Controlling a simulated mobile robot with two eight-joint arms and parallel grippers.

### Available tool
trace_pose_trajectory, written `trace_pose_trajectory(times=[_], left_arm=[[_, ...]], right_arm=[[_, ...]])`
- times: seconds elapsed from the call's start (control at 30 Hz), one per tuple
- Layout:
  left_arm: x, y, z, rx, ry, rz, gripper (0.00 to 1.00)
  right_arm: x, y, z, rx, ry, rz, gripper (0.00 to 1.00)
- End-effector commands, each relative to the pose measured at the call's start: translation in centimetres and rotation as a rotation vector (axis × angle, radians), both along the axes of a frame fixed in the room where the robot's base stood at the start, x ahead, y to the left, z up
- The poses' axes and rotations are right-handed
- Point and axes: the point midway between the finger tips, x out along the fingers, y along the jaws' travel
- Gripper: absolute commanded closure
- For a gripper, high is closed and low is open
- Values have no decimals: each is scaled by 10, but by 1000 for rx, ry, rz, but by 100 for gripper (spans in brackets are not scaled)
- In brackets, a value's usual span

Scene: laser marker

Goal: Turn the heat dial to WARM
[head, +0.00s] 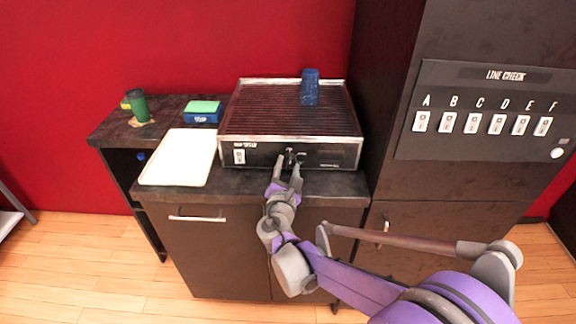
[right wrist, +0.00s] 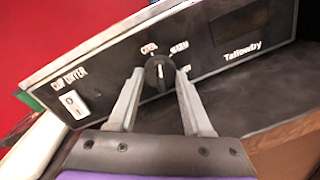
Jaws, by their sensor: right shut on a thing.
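The heat dial (right wrist: 157,71) is a round black knob on the dark front panel of the cup dryer; it also shows small in the head view (head: 290,156). Labels reading COOL and WARM stand above it, with a third, partly hidden label at its right. A pale mark shows on the knob, but its exact setting is hard to read. My right gripper (right wrist: 159,78) has one finger on each side of the dial and is shut on it; it also shows in the head view (head: 288,165). My left gripper is not in view.
The cup dryer (head: 250,125) has a ribbed top with a blue cup (head: 310,88) on it. A white rocker switch (right wrist: 74,104) sits left of the dial. A white tray (head: 180,158), a sponge on a blue box (head: 202,111) and a green cup (head: 139,106) stand left. A switch cabinet (head: 480,140) stands right.

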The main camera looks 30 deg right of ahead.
Motion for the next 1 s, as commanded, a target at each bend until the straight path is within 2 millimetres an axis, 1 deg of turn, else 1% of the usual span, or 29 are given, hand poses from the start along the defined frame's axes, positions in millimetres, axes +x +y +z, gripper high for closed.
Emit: trace_pose_trajectory(times=[0.1, 0.6, 0.8, 1.0], left_arm=[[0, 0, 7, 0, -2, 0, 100], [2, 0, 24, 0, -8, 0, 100], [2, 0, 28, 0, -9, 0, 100], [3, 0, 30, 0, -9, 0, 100]], right_arm=[[-1, 0, 2, 95, -59, 0, 100], [0, 0, 3, 469, -287, 0, 100], [0, 0, 3, 567, -348, 1, 100], [0, 0, 2, 623, -381, 0, 100]])
